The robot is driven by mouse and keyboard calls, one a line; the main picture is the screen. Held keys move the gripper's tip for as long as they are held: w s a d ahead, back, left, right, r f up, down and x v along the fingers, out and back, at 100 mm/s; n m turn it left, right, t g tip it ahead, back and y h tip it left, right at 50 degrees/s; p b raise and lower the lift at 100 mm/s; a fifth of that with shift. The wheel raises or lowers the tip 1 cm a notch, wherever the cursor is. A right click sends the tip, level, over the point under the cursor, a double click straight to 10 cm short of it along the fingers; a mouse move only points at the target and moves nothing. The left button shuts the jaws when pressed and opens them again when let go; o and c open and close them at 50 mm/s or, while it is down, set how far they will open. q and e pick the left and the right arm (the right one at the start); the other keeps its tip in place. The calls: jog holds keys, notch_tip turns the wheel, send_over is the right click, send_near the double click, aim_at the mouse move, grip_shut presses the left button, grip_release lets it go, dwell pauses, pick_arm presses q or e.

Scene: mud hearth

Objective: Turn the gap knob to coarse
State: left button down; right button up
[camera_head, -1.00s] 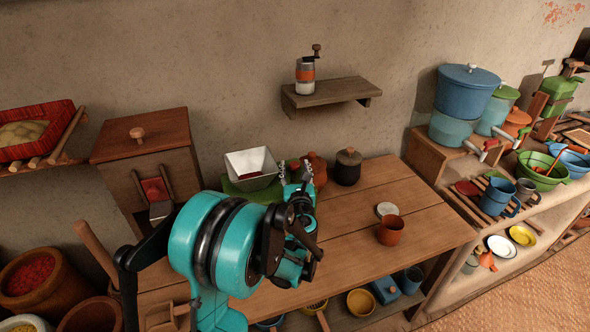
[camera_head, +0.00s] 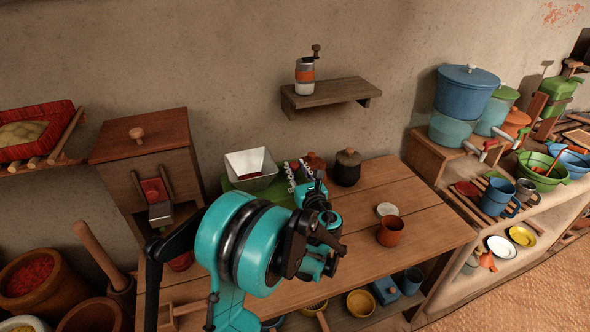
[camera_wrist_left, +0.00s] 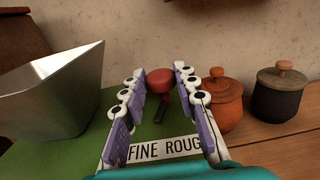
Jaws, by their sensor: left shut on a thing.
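The gap knob (camera_wrist_left: 160,82) is a red ball with a dark stem below it, on the green mill body (camera_wrist_left: 60,155). A white label (camera_wrist_left: 165,149) reads "FINE ROUG", its right end hidden by a finger. My left gripper (camera_wrist_left: 160,76) is shut on the knob, one purple-padded finger on each side. In the head view the left gripper (camera_head: 298,170) reaches over the mill beside the metal hopper (camera_head: 250,168). My right gripper is out of view.
A lidded orange pot (camera_wrist_left: 222,105) and a dark pot (camera_wrist_left: 280,95) stand close to the right of the gripper. A brown cup (camera_head: 390,231) and a pale disc (camera_head: 387,209) sit farther right on the wooden table (camera_head: 430,232). The wall shelf (camera_head: 330,92) is above.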

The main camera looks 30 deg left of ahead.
pick_arm(q)
jog(key=n+g+y, duration=0.1)
jog(key=g, duration=0.1)
jog(key=n+g+y, duration=0.1)
jog(key=n+g, duration=0.1)
jog(key=n+g+y, duration=0.1)
jog(key=g, duration=0.1)
jog(key=shift+w+d+n+y, duration=0.25)
jog(key=shift+w+n+y, duration=0.05)
jog(key=shift+w, duration=0.1)
jog(key=shift+w+n+g+y+p, duration=0.15)
jog(key=shift+n+g+y+p, duration=0.15)
jog(key=shift+n+g, duration=1.2)
jog(key=shift+w+n+g+y+p, duration=0.2)
jog(key=shift+n+g, duration=0.6)
jog(key=shift+g, duration=1.3)
jog(key=shift+s, duration=0.15)
jog(key=c, duration=1.1)
grip_release()
jog(key=shift+a, duration=0.1)
jog(key=shift+c, duration=0.2)
jog(key=w+d, duration=0.1)
jog(key=d, duration=1.1)
